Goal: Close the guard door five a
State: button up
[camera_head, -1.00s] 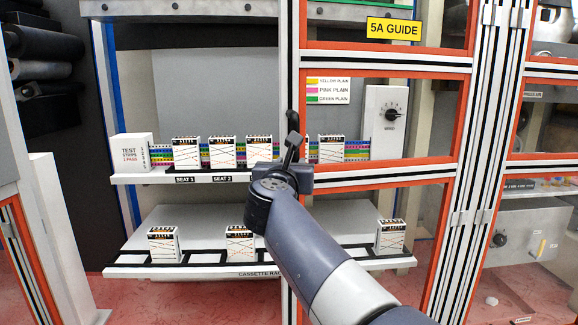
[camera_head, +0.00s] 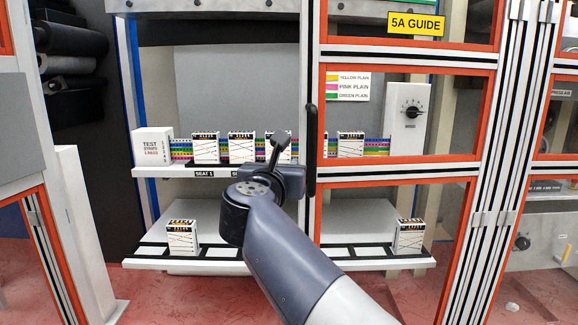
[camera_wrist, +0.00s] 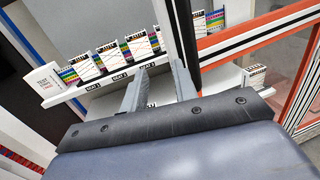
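The guard door (camera_head: 405,158) is an orange-framed clear panel with a yellow "5A GUIDE" sign (camera_head: 416,23). It stands over the right part of the bay, and the part left of its edge post is uncovered. A black vertical handle (camera_head: 311,150) is on the door's left edge. My gripper (camera_head: 279,146) is just left of the handle in the head view, apart from it in the picture; depth is hard to judge. In the wrist view its two grey fingers (camera_wrist: 160,75) are spread with a gap and nothing visible between them.
An upper shelf (camera_head: 150,171) holds a test strips box (camera_head: 153,147) and several cassettes (camera_head: 205,148). A lower rack (camera_head: 200,264) holds more cassettes (camera_head: 181,237). A dial panel (camera_head: 408,118) stands behind the door. A striped post (camera_head: 488,160) is at the right.

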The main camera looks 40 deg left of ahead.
jog(key=shift+s+a, duration=0.25)
jog(key=shift+s, duration=1.05)
jog(key=shift+s+a, duration=0.25)
jog(key=shift+s, duration=1.05)
jog(key=shift+c, duration=0.5)
